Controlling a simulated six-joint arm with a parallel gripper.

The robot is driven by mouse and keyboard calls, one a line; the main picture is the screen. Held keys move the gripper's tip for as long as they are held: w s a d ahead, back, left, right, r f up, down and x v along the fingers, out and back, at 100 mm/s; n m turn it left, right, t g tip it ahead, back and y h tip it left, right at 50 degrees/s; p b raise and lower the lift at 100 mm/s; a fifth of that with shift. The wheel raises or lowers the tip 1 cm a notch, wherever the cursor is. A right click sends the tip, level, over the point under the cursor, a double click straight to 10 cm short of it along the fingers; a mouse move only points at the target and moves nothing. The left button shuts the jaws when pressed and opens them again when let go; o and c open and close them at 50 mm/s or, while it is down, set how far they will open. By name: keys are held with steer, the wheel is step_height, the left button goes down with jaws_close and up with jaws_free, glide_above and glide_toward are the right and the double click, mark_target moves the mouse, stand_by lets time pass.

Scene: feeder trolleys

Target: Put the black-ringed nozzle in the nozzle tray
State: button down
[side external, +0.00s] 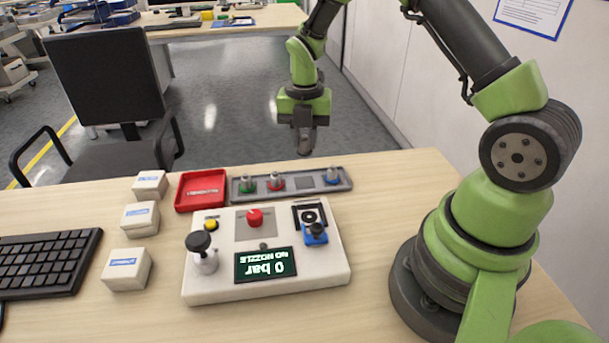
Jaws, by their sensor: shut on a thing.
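My gripper (304,143) is above the back edge of the table, over the right half of the nozzle tray and clearly apart from it. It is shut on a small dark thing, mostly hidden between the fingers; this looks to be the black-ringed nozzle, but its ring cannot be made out. The grey nozzle tray (291,190) lies behind the white test box. It holds a green-ringed nozzle (248,183), a red-ringed nozzle (276,181) and a blue-ringed nozzle (332,177). A dark square place (306,182) between the red and blue ones is empty.
The white test box (320,275) carries a black-knobbed lever (201,252), a red button (255,217), a blue clamp (315,234) and a display reading 0 bar, NO NOZZLE (265,264). A red tray (201,190) adjoins the nozzle tray. Small white boxes (127,270) and a keyboard (45,263) lie left.

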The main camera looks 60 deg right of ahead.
mark_target(304, 183)
step_height(304, 183, down, 8)
steer(key=shift+r, duration=0.1)
stand_by(0.4)
steer(key=c, duration=1)
jaws_free()
